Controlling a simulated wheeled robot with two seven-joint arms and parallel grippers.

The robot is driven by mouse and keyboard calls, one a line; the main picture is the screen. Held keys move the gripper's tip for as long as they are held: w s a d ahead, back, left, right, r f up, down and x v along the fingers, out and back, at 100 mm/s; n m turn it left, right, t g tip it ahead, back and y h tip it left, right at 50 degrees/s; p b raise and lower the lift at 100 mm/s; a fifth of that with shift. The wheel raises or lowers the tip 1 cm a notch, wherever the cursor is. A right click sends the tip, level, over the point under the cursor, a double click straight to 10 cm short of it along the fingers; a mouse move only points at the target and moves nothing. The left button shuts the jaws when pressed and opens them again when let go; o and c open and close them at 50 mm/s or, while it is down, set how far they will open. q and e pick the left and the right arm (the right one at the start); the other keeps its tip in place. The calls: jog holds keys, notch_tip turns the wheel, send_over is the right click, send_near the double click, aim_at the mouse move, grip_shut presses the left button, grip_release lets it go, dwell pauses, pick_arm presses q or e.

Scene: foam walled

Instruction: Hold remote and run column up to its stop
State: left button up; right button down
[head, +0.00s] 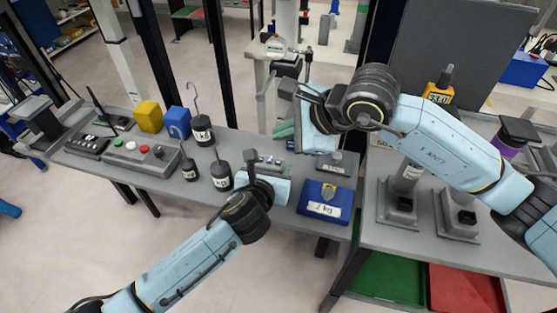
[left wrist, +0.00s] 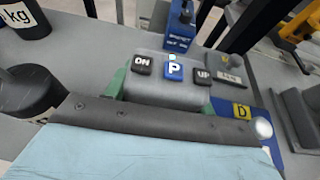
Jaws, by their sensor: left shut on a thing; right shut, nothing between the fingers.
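The remote, a grey box, shows large in the left wrist view (left wrist: 165,90) with DN, P and UP buttons; a small lit dot sits above P. In the head view the remote (head: 268,160) is near the middle of the grey bench. My left gripper (head: 264,168) is shut on it, with green fingers at its sides. My right gripper (head: 284,88) is shut and empty, beyond the remote and apart from it. A pale upright column (head: 287,20) stands behind my right gripper; whether it is the task's column I cannot tell. My right wrist hides part of the bench.
Hooked weights (head: 221,176) stand left of the remote. A button box (head: 146,156), a yellow cube (head: 149,117) and a blue cube (head: 178,122) occupy the left bench. Grey stands (head: 398,205) are on the right bench.

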pick_arm(q)
jog(key=o, duration=1.1)
jog(key=shift+o, duration=0.2)
